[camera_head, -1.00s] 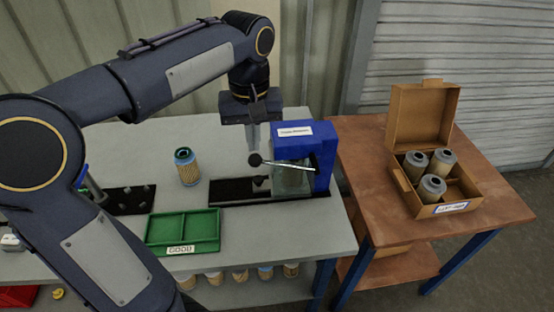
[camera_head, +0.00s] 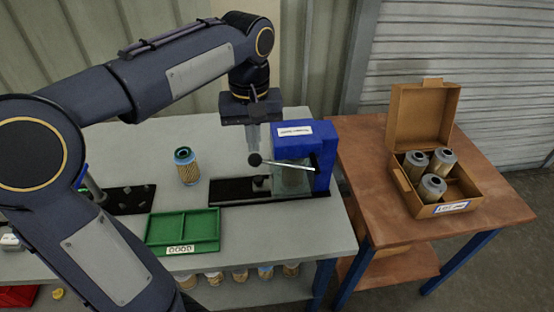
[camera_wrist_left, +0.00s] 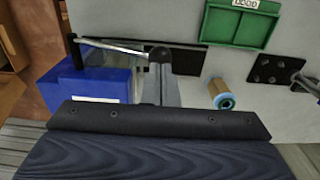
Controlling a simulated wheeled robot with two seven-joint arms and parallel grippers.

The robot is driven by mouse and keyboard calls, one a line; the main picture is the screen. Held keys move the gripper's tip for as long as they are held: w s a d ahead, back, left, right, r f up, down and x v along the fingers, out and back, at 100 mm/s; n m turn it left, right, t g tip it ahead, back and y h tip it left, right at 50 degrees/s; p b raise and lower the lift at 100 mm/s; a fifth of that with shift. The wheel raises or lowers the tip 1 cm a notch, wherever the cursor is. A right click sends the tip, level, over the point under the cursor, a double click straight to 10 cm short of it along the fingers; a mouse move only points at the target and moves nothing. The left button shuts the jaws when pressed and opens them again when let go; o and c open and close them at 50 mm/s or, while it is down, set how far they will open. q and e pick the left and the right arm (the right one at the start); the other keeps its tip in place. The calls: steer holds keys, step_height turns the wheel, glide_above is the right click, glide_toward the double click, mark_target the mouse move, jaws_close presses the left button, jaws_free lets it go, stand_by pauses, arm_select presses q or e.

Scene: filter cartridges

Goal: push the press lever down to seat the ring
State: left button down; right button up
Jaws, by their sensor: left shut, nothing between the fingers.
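The blue press (camera_head: 308,143) stands on a black base plate (camera_head: 232,190) at the right end of the grey bench. Its silver lever (camera_head: 290,163) ends in a black ball knob (camera_head: 255,159) and lies roughly level, pointing left. My left gripper (camera_head: 254,148) is shut and empty, pointing down, its tips right at the knob. In the left wrist view the fingertips (camera_wrist_left: 161,62) also overlap the knob; I cannot tell whether they touch. The ring cannot be made out; the press interior is partly hidden. My right gripper is not in view.
A filter cartridge (camera_head: 187,168) with a blue-green top stands left of the press. A green tray (camera_head: 183,248) lies in front. An open cardboard box (camera_head: 402,190) with several grey cartridges sits on the brown table (camera_head: 360,165) at right.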

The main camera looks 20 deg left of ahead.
mark_target(254, 155)
arm_select(q)
steer(key=shift+f+b, duration=1.75)
steer(key=shift+f, duration=1.35)
steer(key=shift+s+a+f+b, duration=0.2)
steer(key=shift+f+b, duration=0.25)
steer(key=shift+f, duration=0.25)
steer(key=shift+s+a+f+b, duration=0.1)
steer(key=shift+a+f+b, duration=0.1)
steer(key=shift+f+b, duration=0.35)
steer(key=shift+f, duration=0.2)
step_height(254, 155, up, 11)
steer(key=p, duration=1)
steer(key=shift+r+p, duration=0.2)
steer(key=shift+p, duration=0.15)
steer(key=shift+f, duration=0.1)
